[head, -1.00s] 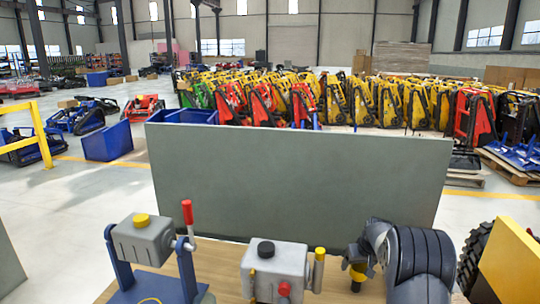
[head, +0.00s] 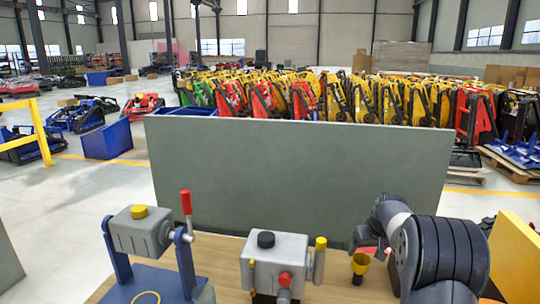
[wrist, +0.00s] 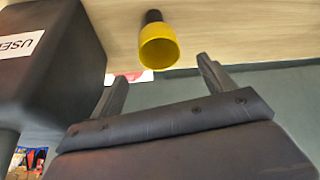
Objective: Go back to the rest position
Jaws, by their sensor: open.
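My gripper (wrist: 163,68) shows in the wrist view with its two dark fingers spread apart and nothing between them. A yellow cup-like piece on a dark stem (wrist: 159,48) is just beyond the fingertips, apart from them. In the head view the same yellow piece (head: 360,264) stands on the wooden bench (head: 215,256), left of my dark arm.
A grey box device with a red knob (head: 272,262) and a blue stand with a grey housing (head: 140,235) are on the bench. A grey panel (head: 300,170) rises behind. A yellow panel (head: 518,255) stands right. A black box (wrist: 50,45) is close by in the wrist view.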

